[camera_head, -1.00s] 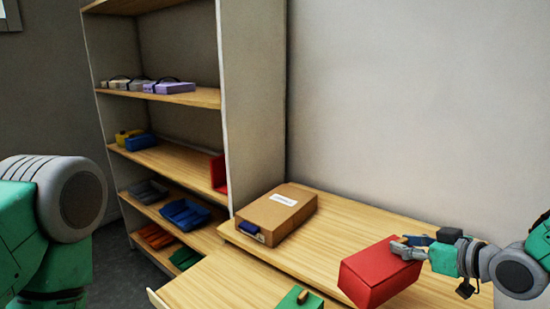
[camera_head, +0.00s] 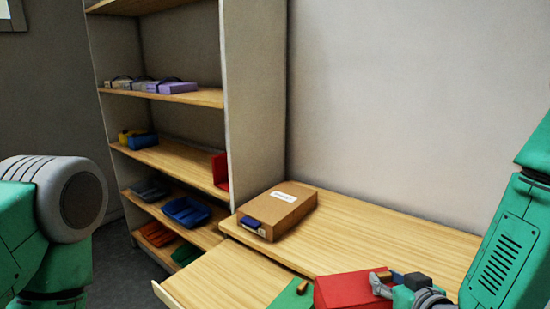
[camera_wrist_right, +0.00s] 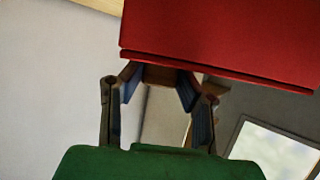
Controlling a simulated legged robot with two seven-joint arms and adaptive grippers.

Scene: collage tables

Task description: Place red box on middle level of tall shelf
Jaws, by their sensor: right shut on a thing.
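The red box (camera_head: 342,290) is low in the head view, over the front part of the table. My right gripper (camera_head: 380,284) is shut on its right end. In the right wrist view the red box (camera_wrist_right: 225,42) fills the top, with the two fingers of the right gripper (camera_wrist_right: 160,80) at its near edge. The tall shelf (camera_head: 255,95) stands at the left, with several wooden levels. Its middle level (camera_head: 180,160) holds yellow and blue items at the left, a red bin at the right and bare board between. My left arm shows at the left edge, its gripper out of view.
A brown cardboard box (camera_head: 278,210) lies on the wooden table (camera_head: 375,225) beside the shelf. A green object (camera_head: 291,296) lies close left of the red box. Small cases (camera_head: 150,86) stand on the level above, and trays (camera_head: 186,211) on the level below.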

